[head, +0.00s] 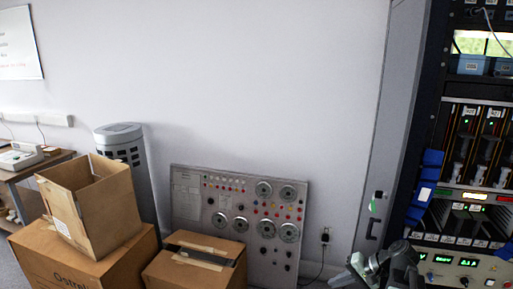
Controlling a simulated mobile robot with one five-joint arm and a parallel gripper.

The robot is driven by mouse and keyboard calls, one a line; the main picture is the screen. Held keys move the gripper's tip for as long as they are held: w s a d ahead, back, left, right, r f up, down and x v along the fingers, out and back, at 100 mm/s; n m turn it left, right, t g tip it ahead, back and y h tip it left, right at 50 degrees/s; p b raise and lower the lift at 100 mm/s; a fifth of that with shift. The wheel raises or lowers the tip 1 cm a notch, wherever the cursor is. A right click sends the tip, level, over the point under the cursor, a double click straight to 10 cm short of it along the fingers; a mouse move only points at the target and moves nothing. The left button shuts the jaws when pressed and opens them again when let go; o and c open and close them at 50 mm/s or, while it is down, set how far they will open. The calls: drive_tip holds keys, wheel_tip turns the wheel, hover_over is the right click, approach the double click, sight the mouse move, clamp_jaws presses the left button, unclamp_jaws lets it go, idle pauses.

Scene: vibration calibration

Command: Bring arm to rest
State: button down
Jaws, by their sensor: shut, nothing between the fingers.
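My gripper (358,268) is at the bottom edge of the head view, right of centre, in front of the equipment rack. It is shut with nothing in it. My grey and dark arm is partly cut off by the bottom of the picture. Nothing is seen touching the gripper.
The equipment rack (470,178) with lit displays fills the right side, its grey door (393,130) beside it. A control panel (250,215) leans against the wall. Cardboard boxes (95,208) stand at lower left before a grey tower (133,165). A side table (28,168) stands far left.

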drive_tip(key=s+a+f+n+g+h+p, duration=0.1)
drive_tip(key=a+n+g+h, duration=0.1)
drive_tip(key=a, duration=0.5)
drive_tip(key=s+a+f+n+g+h+p, duration=0.1)
drive_tip(key=a+n+h, duration=0.3)
drive_tip(key=a, duration=0.4)
drive_tip(key=shift+s+f+n+g+h+p, duration=0.15)
drive_tip(key=shift+s+n+g+h+p, duration=0.25)
drive_tip(key=shift+s+g+h+p, duration=0.25)
drive_tip(key=shift+d, duration=0.1)
